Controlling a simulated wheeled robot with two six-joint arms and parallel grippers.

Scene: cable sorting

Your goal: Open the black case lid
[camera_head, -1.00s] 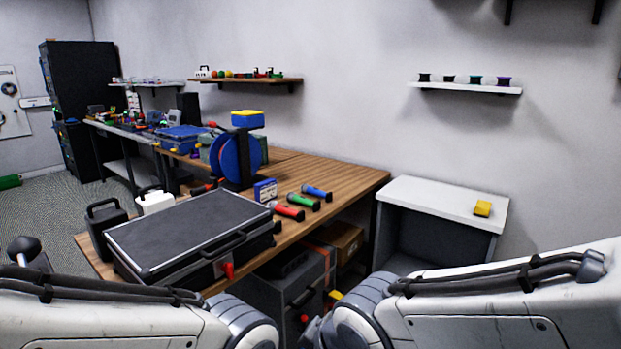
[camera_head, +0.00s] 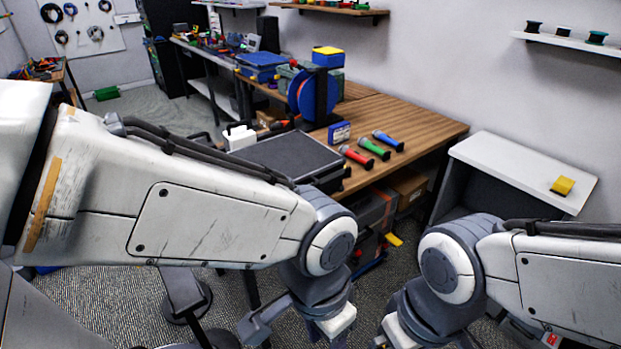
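The black case (camera_head: 285,153) lies on the wooden workbench with its lid down flat. My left arm crosses in front of it and hides its near side, handle and latches. My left gripper is not clearly seen; the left wrist (camera_head: 327,306) hangs low in front of the bench, apart from the case. My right wrist (camera_head: 412,325) is at the bottom edge, also low and away from the case. The fingertips of both grippers are out of the picture.

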